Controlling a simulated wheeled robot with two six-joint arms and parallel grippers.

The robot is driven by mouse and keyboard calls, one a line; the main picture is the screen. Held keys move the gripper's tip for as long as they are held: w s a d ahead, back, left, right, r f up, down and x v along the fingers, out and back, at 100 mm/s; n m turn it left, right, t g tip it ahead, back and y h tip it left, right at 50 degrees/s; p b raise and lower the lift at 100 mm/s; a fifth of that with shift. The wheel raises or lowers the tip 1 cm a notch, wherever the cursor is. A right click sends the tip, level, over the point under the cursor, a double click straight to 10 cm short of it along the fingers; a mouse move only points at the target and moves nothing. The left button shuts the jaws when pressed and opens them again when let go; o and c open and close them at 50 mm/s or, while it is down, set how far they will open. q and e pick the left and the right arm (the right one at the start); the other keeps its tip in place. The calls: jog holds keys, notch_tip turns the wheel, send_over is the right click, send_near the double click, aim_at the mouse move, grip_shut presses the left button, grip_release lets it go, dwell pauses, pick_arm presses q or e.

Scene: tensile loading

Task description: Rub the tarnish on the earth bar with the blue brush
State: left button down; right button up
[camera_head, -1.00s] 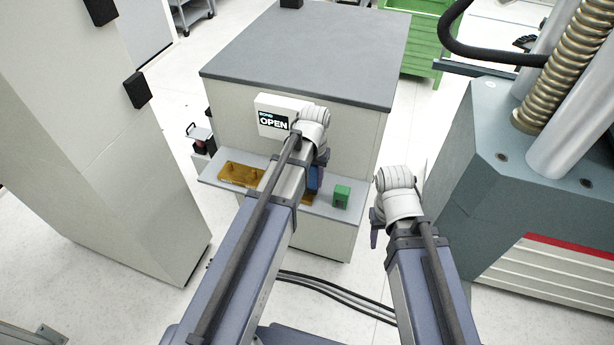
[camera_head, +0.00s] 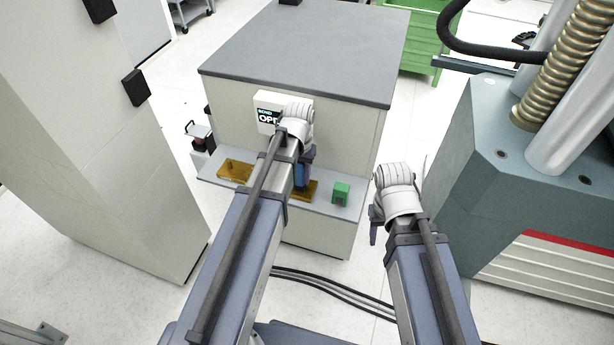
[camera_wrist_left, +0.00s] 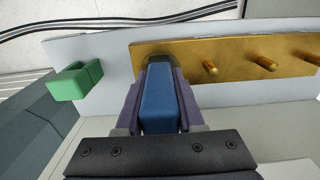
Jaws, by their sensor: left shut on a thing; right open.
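The earth bar is a brass bar (camera_head: 236,172) with pegs on a grey shelf; my left arm hides its middle in the head view. In the left wrist view the bar (camera_wrist_left: 235,55) runs right from behind the brush tip, with a darker patch (camera_wrist_left: 146,48) at its near end. My left gripper (camera_head: 302,182) is shut on the blue brush (camera_wrist_left: 160,103). The brush's dark tip overlaps the bar's end by the dark patch; whether it touches is unclear. My right gripper (camera_head: 374,232) hangs open and apart from the shelf, its fingers mostly hidden.
A green block (camera_head: 341,193) sits on the shelf (camera_head: 325,207), right of the bar. A cabinet (camera_head: 300,60) with an OPEN sign (camera_head: 266,113) stands behind the shelf. A large grey machine (camera_head: 480,150) is at the right and a tall pale cabinet (camera_head: 90,150) at the left.

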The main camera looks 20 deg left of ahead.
pick_arm(q)
jog(key=shift+a, duration=0.2)
jog(key=shift+a, duration=1.7)
jog(key=shift+d, duration=0.1)
jog(key=shift+d, duration=1.8)
jog(key=shift+d, duration=1.7)
jog(key=shift+s, duration=0.1)
notch_tip(320, 180, up, 6)
jog(key=p, duration=0.6)
